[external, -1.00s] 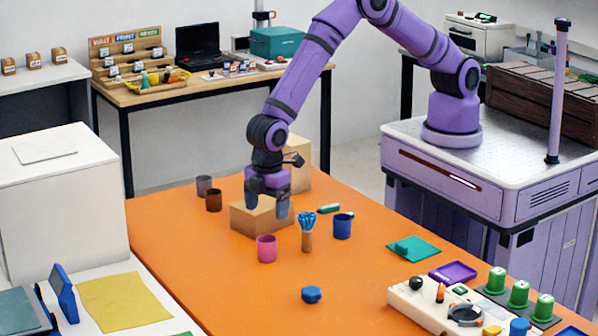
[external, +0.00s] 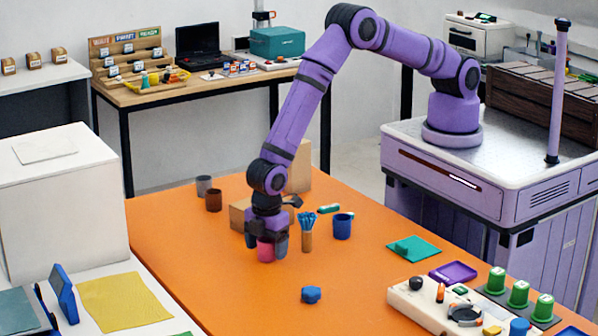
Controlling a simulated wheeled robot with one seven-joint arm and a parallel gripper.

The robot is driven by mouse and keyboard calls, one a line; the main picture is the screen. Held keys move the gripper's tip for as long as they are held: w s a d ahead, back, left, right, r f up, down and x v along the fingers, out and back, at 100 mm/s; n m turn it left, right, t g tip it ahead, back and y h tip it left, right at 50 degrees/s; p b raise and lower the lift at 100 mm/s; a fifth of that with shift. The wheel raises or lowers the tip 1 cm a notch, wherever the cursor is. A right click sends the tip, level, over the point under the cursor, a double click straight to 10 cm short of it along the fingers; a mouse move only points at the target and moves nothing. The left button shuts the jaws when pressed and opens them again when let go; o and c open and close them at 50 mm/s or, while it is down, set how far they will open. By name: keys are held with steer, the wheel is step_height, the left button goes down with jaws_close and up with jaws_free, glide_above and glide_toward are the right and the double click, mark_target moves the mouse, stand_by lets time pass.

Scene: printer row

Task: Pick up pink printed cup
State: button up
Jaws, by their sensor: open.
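The pink printed cup (external: 265,251) stands upright on the orange table (external: 200,256). My gripper (external: 266,244) points down right over it, with one finger on the cup's left side and the other on its right. The jaws are open around the cup. I cannot tell whether either finger touches it. The upper part of the cup is hidden by my gripper.
A holder with blue sticks (external: 307,237) and a blue cup (external: 342,226) stand close on the right. A cardboard box (external: 240,213) is behind. A grey cup (external: 204,185) and a brown cup (external: 213,200) stand back left. A blue piece (external: 311,295) lies in front.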

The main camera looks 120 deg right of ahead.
steer(key=shift+f, duration=0.3)
steer(key=c, duration=1)
